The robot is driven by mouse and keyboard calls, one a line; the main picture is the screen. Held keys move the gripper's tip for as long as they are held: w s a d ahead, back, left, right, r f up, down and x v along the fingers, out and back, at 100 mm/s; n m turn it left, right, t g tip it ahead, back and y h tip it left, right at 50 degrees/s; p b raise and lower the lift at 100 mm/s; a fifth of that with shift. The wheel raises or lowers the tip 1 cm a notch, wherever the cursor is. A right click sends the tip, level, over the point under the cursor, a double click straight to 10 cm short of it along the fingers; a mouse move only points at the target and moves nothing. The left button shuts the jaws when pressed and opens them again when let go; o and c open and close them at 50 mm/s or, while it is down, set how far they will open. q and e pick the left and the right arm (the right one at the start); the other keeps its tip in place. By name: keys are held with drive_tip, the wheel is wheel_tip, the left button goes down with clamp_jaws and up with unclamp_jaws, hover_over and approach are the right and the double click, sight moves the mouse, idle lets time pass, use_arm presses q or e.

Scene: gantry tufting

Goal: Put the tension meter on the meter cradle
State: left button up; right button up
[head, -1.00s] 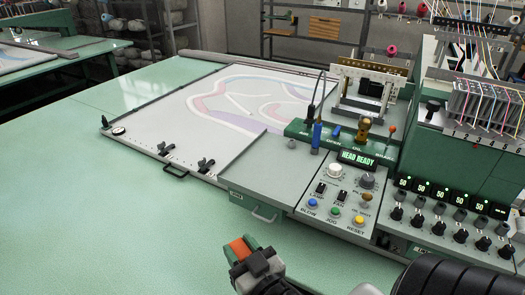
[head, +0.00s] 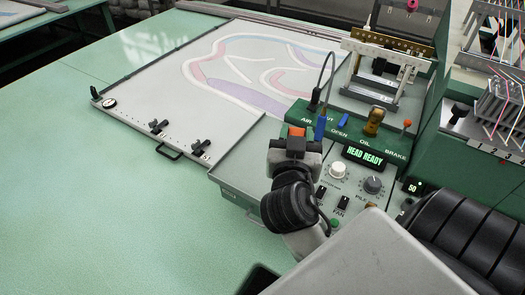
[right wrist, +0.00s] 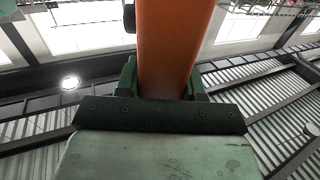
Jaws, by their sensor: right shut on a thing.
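My right gripper (head: 296,141) is shut on an orange-bodied thing (head: 297,131), which I take to be the tension meter. In the head view only a small orange part shows above the jaws, in front of the console. In the right wrist view the orange body (right wrist: 172,45) stands between the two fingers and runs up out of the picture. The rest of it is hidden by the gripper or out of frame. I cannot surely pick out the meter cradle in these views. My left gripper is not in view.
The control console (head: 362,154) with knobs and a lit display is just right of the gripper. A blue nozzle (head: 320,126) and an oil bottle (head: 373,121) stand behind. A white bracket frame (head: 386,62) rises further back. The green table (head: 90,200) is clear at left.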

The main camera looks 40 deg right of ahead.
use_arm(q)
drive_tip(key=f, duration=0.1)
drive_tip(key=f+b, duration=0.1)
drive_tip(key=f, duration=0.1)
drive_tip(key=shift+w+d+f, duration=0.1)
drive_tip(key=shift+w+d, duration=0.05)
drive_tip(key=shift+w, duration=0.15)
use_arm(e)
drive_tip(key=w+a+f, duration=0.3)
drive_tip(key=w+f, duration=0.5)
drive_tip(key=f, duration=0.1)
drive_tip(key=shift+w+a+f, duration=0.4)
use_arm(q)
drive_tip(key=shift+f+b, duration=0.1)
drive_tip(key=shift+b, duration=0.2)
use_arm(e)
drive_tip(key=shift+f, duration=0.1)
drive_tip(key=shift+f, duration=0.1)
drive_tip(key=o, duration=1)
